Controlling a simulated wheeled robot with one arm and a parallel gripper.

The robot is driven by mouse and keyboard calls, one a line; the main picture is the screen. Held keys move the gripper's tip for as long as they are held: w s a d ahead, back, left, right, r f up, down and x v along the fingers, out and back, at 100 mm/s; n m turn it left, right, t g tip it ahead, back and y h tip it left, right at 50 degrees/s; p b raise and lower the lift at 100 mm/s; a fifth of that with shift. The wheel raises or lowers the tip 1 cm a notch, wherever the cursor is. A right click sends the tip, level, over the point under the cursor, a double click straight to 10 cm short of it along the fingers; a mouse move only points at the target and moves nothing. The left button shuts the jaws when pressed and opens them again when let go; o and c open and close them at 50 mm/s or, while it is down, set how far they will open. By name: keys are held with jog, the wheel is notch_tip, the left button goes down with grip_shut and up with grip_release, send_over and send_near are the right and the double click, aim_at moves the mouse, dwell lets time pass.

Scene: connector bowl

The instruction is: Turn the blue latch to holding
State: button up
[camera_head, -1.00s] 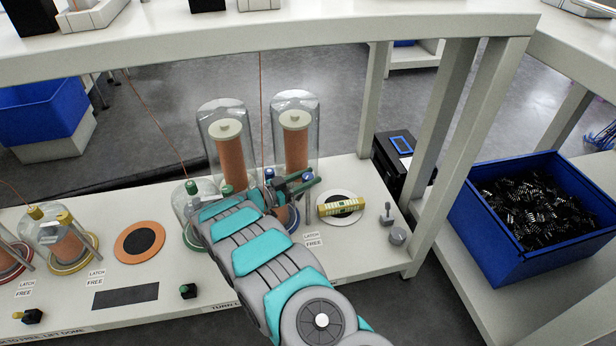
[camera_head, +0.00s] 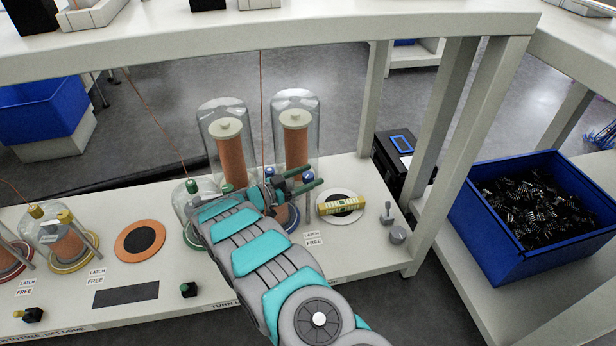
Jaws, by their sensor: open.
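The blue station's base ring (camera_head: 296,222) shows at the right of the bench, mostly behind my arm. A grey post or lever stands at its right edge, but I cannot make out the blue latch clearly. The white label (camera_head: 314,239) in front of it reads "LATCH FREE". My gripper (camera_head: 316,181) is open, with its two green fingers pointing right, above the blue station in the picture. Nothing shows between the fingers. Whether they touch the latch is hidden.
Two tall glass domes with copper coils (camera_head: 230,150) stand behind my gripper. A yellow-green connector piece (camera_head: 341,205) lies on a round pad to the right. Grey metal pieces (camera_head: 397,235) stand near the bench's right end. A blue bin (camera_head: 480,225) of dark parts is farther right.

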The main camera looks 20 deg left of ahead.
jog(key=v, duration=0.7)
jog(key=shift+s+a, duration=0.25)
jog(key=shift+s, duration=0.05)
